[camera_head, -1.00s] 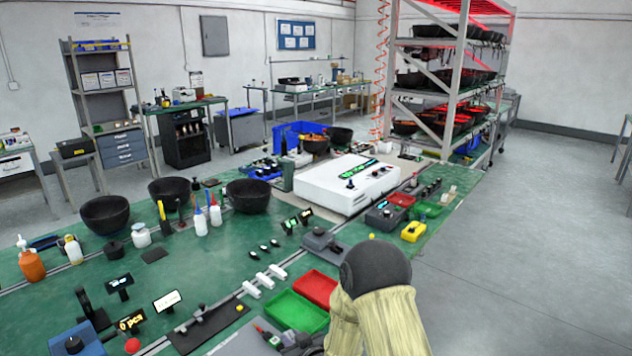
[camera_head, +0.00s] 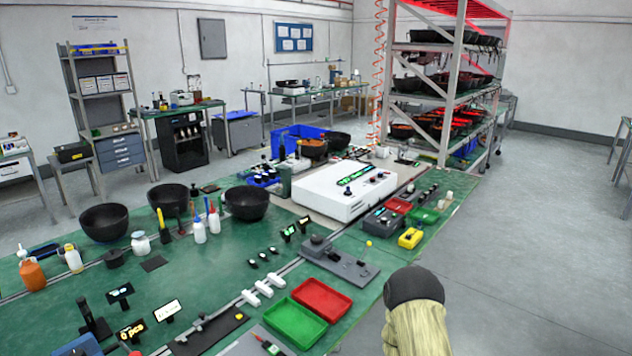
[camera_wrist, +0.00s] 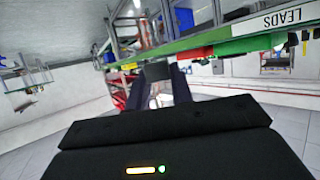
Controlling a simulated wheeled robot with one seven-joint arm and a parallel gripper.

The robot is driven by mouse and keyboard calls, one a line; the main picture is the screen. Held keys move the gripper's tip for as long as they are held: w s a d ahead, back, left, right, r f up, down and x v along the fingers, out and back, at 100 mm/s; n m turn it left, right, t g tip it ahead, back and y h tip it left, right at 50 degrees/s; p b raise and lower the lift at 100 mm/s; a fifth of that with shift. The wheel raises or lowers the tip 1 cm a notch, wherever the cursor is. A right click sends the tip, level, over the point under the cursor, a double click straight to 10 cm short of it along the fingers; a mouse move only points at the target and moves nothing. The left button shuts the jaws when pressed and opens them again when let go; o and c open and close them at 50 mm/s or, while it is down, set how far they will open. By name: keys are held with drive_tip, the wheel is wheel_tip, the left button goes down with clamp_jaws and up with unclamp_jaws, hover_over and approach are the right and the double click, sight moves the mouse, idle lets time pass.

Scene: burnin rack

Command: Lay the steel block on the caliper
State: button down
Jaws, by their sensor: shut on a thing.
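My gripper (camera_wrist: 157,86) shows in the wrist view, its two dark fingers shut on a small dark grey block, which looks like the steel block (camera_wrist: 157,70). It is held out level with the side of the green bench, off the bench top. In the head view only my arm's pale sleeve and dark joint show at the lower right, and the gripper and block are out of sight. I cannot pick out the caliper with certainty among the small tools on the bench.
A red tray (camera_head: 321,299) and a green tray (camera_head: 295,323) lie near the bench's front edge. A grey fixture (camera_head: 340,262) and a yellow box (camera_head: 410,238) are beyond them. A white instrument (camera_head: 345,188) stands further back. Floor to the right is clear.

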drive_tip(key=s+f, duration=0.4)
drive_tip(key=f, duration=0.1)
drive_tip(key=shift+a+f, duration=0.1)
drive_tip(key=shift+a, duration=0.05)
idle(0.5)
